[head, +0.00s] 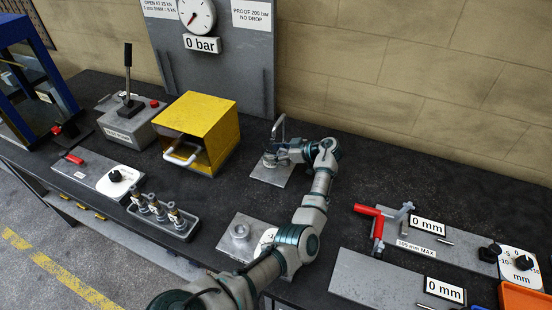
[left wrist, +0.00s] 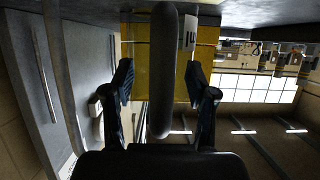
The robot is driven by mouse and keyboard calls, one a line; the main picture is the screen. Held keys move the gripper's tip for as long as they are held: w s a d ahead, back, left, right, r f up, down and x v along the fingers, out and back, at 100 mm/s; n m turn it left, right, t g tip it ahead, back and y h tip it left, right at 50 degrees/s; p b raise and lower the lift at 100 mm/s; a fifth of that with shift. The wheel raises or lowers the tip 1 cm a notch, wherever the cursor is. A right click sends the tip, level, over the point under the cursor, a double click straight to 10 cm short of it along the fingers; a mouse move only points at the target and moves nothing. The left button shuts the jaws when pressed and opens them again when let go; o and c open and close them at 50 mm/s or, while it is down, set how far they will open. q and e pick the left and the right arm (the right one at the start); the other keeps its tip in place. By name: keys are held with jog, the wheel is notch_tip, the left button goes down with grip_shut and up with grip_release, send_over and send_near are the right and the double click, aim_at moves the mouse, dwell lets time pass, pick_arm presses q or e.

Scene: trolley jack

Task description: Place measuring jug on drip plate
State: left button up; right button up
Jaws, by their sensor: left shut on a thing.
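My left gripper (head: 282,152) is over a flat grey plate (head: 268,178), which I take for the drip plate, at the middle of the bench. The gripper is shut on a grey metal piece with a tall looped bar (head: 279,124), which I take for the measuring jug. In the left wrist view a thick grey bar (left wrist: 163,70) stands between the two fingers (left wrist: 162,85). The gripper hides most of the piece, so I cannot tell whether its base touches the plate. My right gripper is not in view.
Behind is a grey gauge panel (head: 240,70). A tray of fittings (head: 160,218) and a plate with a ring (head: 240,231) lie nearer.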

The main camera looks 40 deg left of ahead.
pick_arm(q)
jog(key=shift+d+f, duration=0.25)
jog(key=shift+f, duration=0.6)
jog(key=shift+d+f, duration=0.2)
jog(key=shift+f, duration=0.05)
jog(key=shift+d+r, duration=0.2)
jog(key=shift+d, duration=0.2)
jog(key=shift+a+f, duration=0.15)
jog(key=shift+a, duration=0.1)
jog(key=o, duration=1.1)
jog(key=shift+a+f, duration=0.1)
jog(key=shift+a, duration=0.1)
jog(key=shift+o, duration=1)
jog(key=shift+a, duration=0.2)
jog(key=shift+d, duration=0.3)
jog(key=shift+w+d+r, duration=0.1)
jog(key=shift+d+r, duration=0.2)
jog(key=b+v, duration=0.2)
jog(key=v, duration=0.9)
jog(key=shift+d+b, duration=0.2)
jog(key=shift+b, duration=0.1)
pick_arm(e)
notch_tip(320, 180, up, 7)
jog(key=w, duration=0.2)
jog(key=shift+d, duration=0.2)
pick_arm(q)
jog(key=shift+w, duration=0.1)
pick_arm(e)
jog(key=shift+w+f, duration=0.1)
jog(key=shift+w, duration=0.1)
